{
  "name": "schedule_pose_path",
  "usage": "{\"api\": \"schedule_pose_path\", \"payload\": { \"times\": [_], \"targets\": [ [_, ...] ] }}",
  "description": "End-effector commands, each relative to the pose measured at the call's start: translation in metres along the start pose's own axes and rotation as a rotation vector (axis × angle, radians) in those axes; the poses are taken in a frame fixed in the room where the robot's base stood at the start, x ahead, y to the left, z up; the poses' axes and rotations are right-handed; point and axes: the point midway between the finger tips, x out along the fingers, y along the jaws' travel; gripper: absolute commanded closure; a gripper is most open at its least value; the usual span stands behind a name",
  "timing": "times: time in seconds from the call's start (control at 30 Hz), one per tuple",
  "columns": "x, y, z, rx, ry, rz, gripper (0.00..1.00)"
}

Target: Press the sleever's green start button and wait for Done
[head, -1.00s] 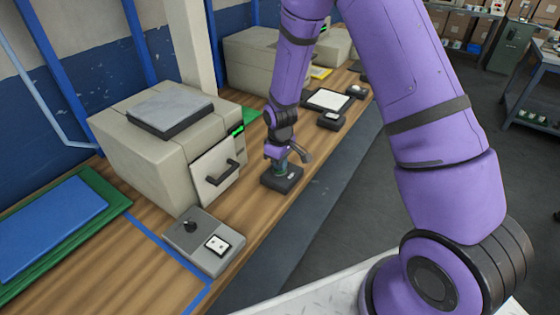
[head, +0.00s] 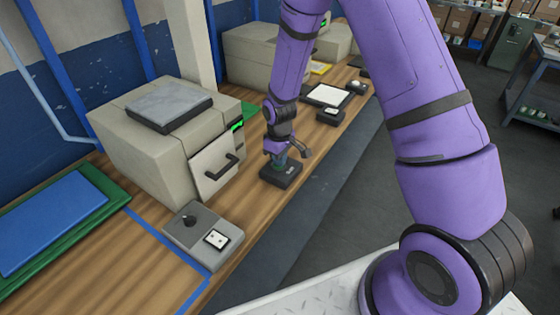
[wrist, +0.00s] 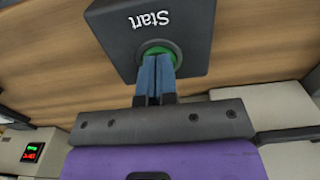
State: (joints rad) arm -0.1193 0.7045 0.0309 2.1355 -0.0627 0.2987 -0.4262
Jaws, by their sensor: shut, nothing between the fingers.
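The start button box (head: 283,172) is a small dark box on the wooden bench, in front of the beige sleever (head: 165,135). In the wrist view the box (wrist: 190,30) carries the word "Start" and a round green button (wrist: 176,52). My gripper (head: 278,160) points down at the box from above. In the wrist view its two blue fingers (wrist: 155,62) are together, with tips over the green button and partly hiding it. I cannot tell how far the button is pressed. A display (wrist: 33,152) shows green and red text too small to read.
A grey control box (head: 203,237) with a knob sits at the bench's front. A green tray with a blue panel (head: 55,220) lies at left. Further dark boxes (head: 333,115) and a second beige machine (head: 250,55) stand farther along the bench.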

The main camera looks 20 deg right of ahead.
Motion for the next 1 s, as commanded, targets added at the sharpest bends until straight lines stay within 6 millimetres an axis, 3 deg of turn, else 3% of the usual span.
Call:
{"api": "schedule_pose_path", "payload": {
  "times": [0.13, 0.5, 0.7, 1.0],
  "targets": [
    [-0.033, 0.002, -0.009, 0.000, 0.015, 0.009, 1.00],
    [-0.103, 0.002, -0.008, 0.002, 0.016, 0.009, 1.00],
    [-0.124, 0.002, -0.009, 0.001, 0.014, 0.008, 1.00],
    [-0.130, 0.002, -0.008, 0.001, 0.013, 0.008, 1.00]
  ]
}}
